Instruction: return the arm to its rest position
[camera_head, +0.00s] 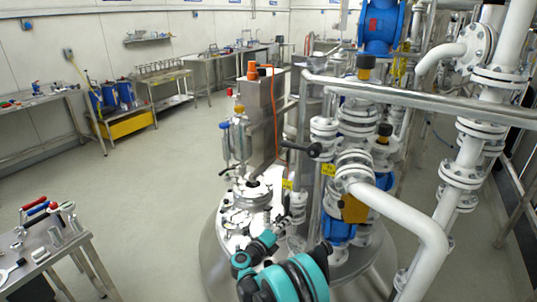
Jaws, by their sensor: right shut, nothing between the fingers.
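My right arm (298,277), with teal and black joints, comes up from the bottom edge just right of the middle. It is folded low in front of the reactor's domed lid (212,262). My right gripper is at the end of this arm, close to the lid fittings. It is shut and holds nothing. Its fingertips are small and hard to make out against the bright metal; I cannot tell whether they touch anything. My left arm and left gripper are not in view.
White flanged pipes (410,215) and a metal rail (430,100) crowd the right side. A glass vessel (240,135) stands behind the lid. A steel table (60,250) with coloured-handled tools is at lower left. The floor (150,190) between is clear.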

